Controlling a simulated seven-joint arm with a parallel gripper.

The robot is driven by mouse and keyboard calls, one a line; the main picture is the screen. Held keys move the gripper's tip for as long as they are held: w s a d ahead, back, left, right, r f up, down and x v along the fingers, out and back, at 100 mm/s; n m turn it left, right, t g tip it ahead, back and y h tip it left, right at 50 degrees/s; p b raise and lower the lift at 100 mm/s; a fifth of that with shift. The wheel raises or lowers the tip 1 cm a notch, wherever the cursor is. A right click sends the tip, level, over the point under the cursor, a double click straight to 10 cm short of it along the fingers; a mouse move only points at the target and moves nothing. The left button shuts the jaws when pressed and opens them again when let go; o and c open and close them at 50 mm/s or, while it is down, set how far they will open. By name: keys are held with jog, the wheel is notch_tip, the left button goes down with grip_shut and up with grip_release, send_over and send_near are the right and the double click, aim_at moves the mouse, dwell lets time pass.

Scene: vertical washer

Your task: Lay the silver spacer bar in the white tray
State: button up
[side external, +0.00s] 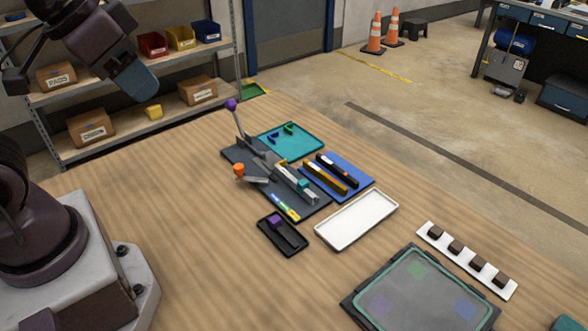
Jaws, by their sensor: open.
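The white tray (338,235) lies flat and empty on the wooden table, right of the dark fixture (318,208). A silver bar (286,176), which looks like the spacer bar, lies in the fixture's channel, with a small teal block (304,185) beside or against it. The fixture has a lever with a purple knob (231,104) and one with an orange knob (239,170). My gripper (140,84) is high at the upper left, far from the bar and the tray. Its fingers are hard to make out, and nothing shows held in it.
A blue tray (361,185) with a black and a yellowish bar sits beside the fixture. A teal tray (309,139) is behind. A black tray (270,240) with a purple block is in front. A dark-framed panel (420,290) and a white strip (468,262) lie right.

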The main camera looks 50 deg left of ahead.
jog(key=w+f+g, duration=0.3)
jog(key=w, duration=0.1)
jog(key=m+g, duration=0.2)
jog(key=m, duration=1.6)
send_over(298, 182)
jog(key=w+a, duration=0.1)
notch_tip(298, 182, down, 17)
notch_tip(298, 182, down, 13)
jog(key=shift+a+f, duration=0.1)
jog(key=c, duration=0.7)
jog(key=o, duration=0.7)
